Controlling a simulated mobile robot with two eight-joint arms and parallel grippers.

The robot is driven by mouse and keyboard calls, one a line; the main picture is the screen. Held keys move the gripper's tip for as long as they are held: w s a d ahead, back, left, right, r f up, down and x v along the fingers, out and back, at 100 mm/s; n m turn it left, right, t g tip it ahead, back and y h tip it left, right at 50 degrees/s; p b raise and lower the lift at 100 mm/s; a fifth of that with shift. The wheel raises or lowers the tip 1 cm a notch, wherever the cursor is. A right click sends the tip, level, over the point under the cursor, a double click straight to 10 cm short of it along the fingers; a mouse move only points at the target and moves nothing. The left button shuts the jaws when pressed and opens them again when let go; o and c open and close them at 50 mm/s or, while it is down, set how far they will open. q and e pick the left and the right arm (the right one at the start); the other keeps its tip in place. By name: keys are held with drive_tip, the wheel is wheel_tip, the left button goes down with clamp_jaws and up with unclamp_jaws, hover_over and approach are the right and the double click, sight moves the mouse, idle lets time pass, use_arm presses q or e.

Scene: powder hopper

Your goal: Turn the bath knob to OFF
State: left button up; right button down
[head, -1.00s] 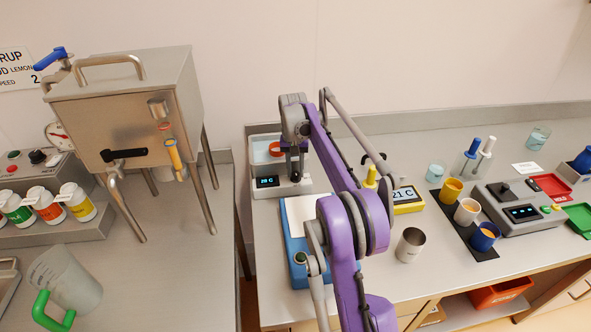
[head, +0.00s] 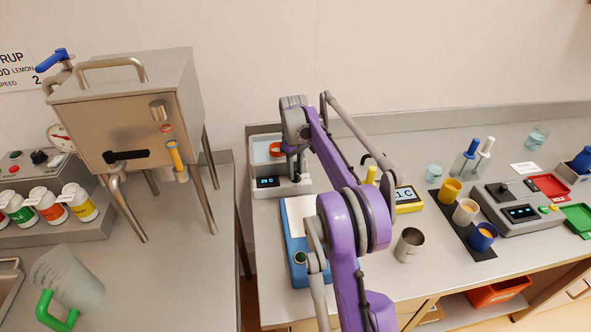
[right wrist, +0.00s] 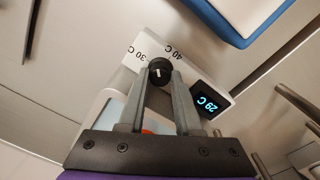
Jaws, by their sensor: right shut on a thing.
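The water bath (head: 259,148) stands at the back left of the right-hand bench, with an orange-red ring in its basin. Its lit front display shows 29 C in the right wrist view. The black bath knob (right wrist: 159,69) has a white pointer mark; the labels 30 C and 40 C are printed near it. My right gripper (right wrist: 160,77) is shut on the knob, one finger on each side. In the head view my right gripper (head: 291,165) covers the knob. An OFF label does not show. My left gripper is not in view.
A blue-sided device (head: 294,262) with a pale top sits just in front of the bath. A yellow display box (head: 409,200) and a steel cup (head: 409,245) stand right of my arm. A steel tank (head: 125,105) on legs stands to the left, across a gap.

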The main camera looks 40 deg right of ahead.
drive_tip(key=shift+n, duration=0.7)
drive_tip(key=c, duration=0.6)
unclamp_jaws()
